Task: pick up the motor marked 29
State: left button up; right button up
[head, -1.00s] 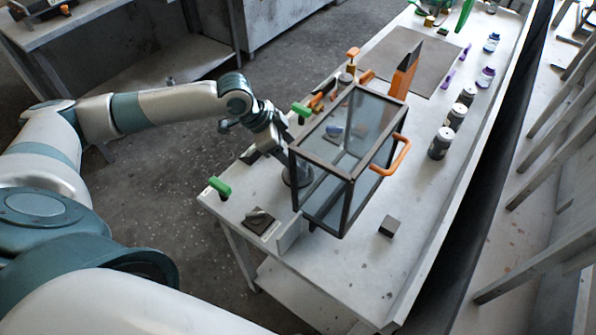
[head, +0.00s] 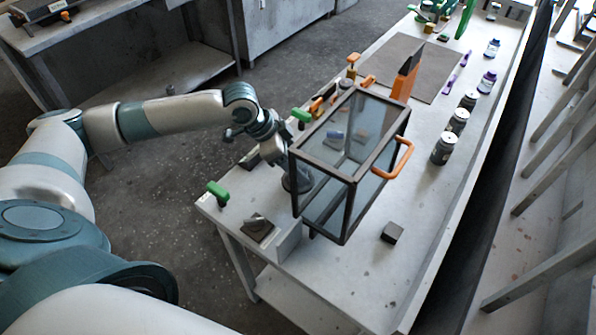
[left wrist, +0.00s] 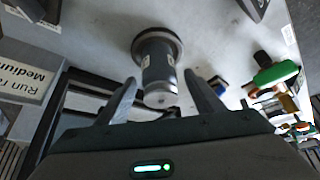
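A dark grey cylindrical motor (left wrist: 158,65) with a wider round flange stands on the bench in the left wrist view. It has a pale label, but I cannot read a number on it. My left gripper (left wrist: 161,88) is open, with one finger on each side of the motor's near end; I cannot tell whether they touch it. In the head view the left gripper (head: 280,158) is beside the left side of a dark-framed glass box, and a dark round part (head: 296,180) shows below it. My right gripper is not in view.
The glass box (head: 326,160) with an orange handle (head: 402,158) stands close to the left gripper. Several dark cylinders, including one (head: 444,148), stand at the right. Green-handled (head: 217,190) and orange items lie along the left edge. The front right of the bench is mostly clear.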

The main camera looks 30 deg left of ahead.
pick_arm(q)
jog(key=c, duration=1.3)
jog(key=shift+r, duration=0.1)
